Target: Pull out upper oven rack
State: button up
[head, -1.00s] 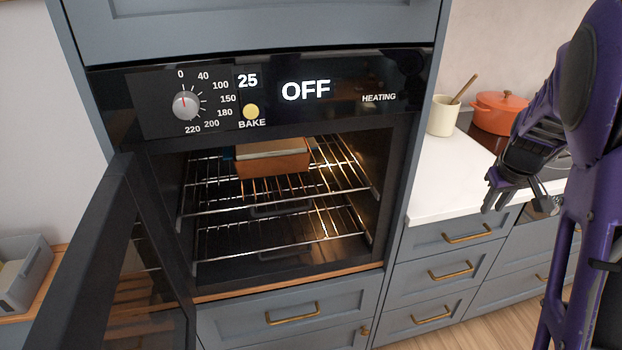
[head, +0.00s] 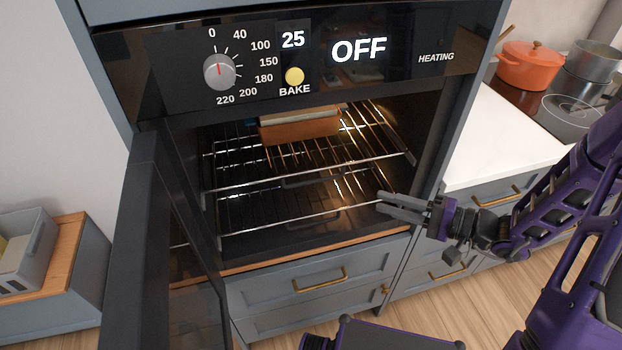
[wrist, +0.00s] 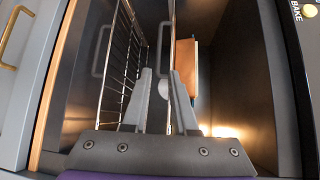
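The upper oven rack (head: 300,176) is a wire shelf inside the open oven, with a dark handle loop (head: 312,181) at its front. An orange-brown block (head: 300,128) with a pale top sits on it. In the wrist view the upper rack (wrist: 171,28) shows nearly edge-on and passes behind the fingers. My gripper (head: 381,202) is in front of the oven's lower right side, below the upper rack's front bar. Its fingers (wrist: 161,74) are apart with nothing held between them. Whether they touch the rack cannot be told.
The lower rack (head: 300,217) lies below, also with a handle. The oven door (head: 150,230) stands open at the left. A drawer (head: 310,279) is beneath. The counter (head: 500,135) with an orange pot (head: 531,64) is at the right.

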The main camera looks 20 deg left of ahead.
jog(key=x, duration=1.7)
jog(key=shift+p, duration=0.4)
grip_shut()
jog(key=shift+d, duration=0.1)
dwell(0.3)
